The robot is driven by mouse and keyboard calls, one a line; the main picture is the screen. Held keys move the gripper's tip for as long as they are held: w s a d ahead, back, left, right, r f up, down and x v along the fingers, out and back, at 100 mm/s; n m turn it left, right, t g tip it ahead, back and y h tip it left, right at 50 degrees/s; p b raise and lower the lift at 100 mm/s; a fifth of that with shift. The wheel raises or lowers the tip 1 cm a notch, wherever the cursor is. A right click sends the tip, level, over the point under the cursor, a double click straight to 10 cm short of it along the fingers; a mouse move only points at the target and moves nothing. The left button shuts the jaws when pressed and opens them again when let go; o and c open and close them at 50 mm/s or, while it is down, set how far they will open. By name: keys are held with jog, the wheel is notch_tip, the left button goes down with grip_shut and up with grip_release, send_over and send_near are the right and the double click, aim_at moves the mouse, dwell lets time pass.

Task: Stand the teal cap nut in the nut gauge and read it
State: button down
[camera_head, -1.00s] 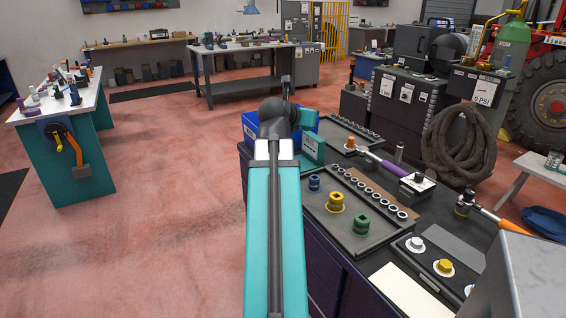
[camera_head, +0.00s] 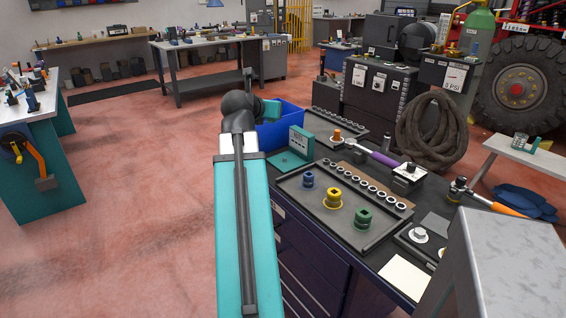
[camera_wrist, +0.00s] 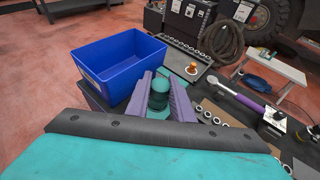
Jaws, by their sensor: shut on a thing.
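My gripper (camera_wrist: 160,86) has purple jaws shut on the dark teal cap nut (camera_wrist: 159,95) in the wrist view. The nut's rounded end shows between the jaws; its lower part is partly hidden. In the head view my gripper is mostly hidden behind my arm, and the nut cannot be made out. The nut gauge (camera_head: 301,141) is a teal upright box with a small display above a flat teal base, at the bench's left edge. Its display is too small to read surely. The held nut is apart from the gauge in the head view.
A blue bin (camera_head: 282,124) stands just behind the gauge; it also shows in the wrist view (camera_wrist: 118,68). A dark tray (camera_head: 318,212) with blue, yellow and green nuts and a row of sockets lies to the right. A purple-handled wrench (camera_head: 384,158) lies behind it.

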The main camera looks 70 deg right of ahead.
jog(key=d+f+p, duration=1.2)
jog(key=d+p, duration=0.1)
jog(key=p, duration=0.4)
jog(key=shift+w+d+f, duration=0.15)
jog(key=shift+d+f, duration=0.05)
jog(key=shift+f, duration=0.15)
jog(key=shift+f, duration=3.1)
jog(key=shift+f, duration=1.85)
